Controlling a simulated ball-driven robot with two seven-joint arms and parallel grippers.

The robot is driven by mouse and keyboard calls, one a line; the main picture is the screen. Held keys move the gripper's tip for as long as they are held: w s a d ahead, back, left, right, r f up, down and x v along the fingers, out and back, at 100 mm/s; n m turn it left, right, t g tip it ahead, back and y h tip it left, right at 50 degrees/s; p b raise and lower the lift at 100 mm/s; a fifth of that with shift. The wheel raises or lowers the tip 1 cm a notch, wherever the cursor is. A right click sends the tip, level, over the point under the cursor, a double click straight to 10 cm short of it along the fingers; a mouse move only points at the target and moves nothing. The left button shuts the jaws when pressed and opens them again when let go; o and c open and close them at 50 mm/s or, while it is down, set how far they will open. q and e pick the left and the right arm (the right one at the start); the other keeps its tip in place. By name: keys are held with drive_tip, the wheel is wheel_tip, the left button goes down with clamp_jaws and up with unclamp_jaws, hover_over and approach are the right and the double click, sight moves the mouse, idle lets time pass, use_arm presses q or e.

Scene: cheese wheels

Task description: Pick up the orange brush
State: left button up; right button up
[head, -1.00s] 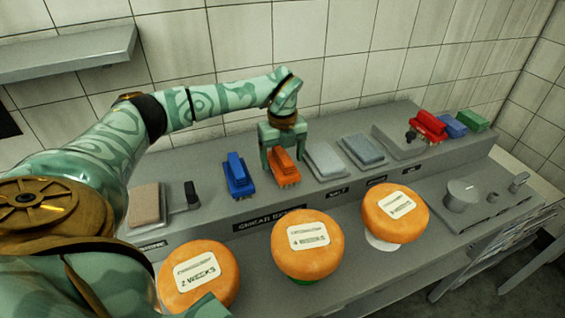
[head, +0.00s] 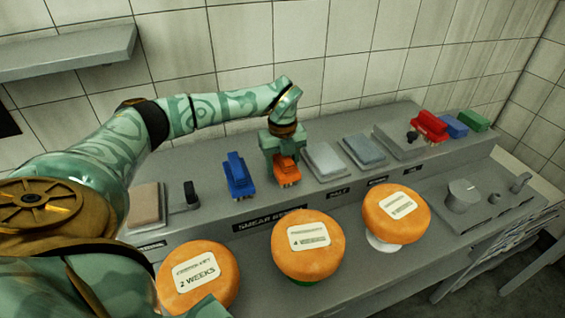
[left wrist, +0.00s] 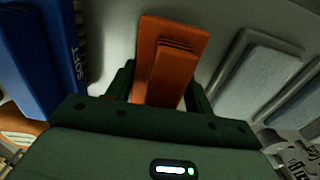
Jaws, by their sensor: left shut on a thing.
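The orange brush (head: 286,171) stands on the raised back shelf, between the blue brush and a grey block. It also shows in the left wrist view (left wrist: 170,60), with its handle between the fingers. My left gripper (head: 283,158) points down over the brush and is shut on its handle. The gripper hides the upper part of the brush in the head view. The bristles appear still at shelf level. My right gripper is not in view.
The blue brush (head: 239,176) stands close on the left, and grey blocks (head: 325,161) lie on the right. Orange cheese wheels (head: 308,247) stand in front. A red brush (head: 430,126) is at the far right. The tiled wall is behind.

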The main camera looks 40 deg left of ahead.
sight(285, 163)
use_arm(q)
wheel_tip(285, 163, up, 3)
drive_tip(key=shift+f, duration=0.2)
drive_tip(key=s+d+r, duration=0.1)
drive_tip(key=r, duration=0.1)
drive_tip(key=s+d+r+p, duration=0.1)
drive_tip(key=r, duration=0.1)
drive_tip(key=d+r+p, duration=0.1)
drive_tip(key=r, duration=0.1)
drive_tip(key=shift+s+d, duration=0.25)
drive_tip(key=shift+s, duration=0.15)
drive_tip(key=s+d+r, duration=0.4)
drive_tip(key=s+d, duration=0.2)
drive_tip(key=d, duration=0.1)
drive_tip(key=shift+d, duration=0.15)
drive_tip(key=o, duration=0.3)
drive_tip(key=shift+r, duration=0.1)
drive_tip(key=shift+s, duration=0.1)
drive_tip(key=shift+c, duration=0.6)
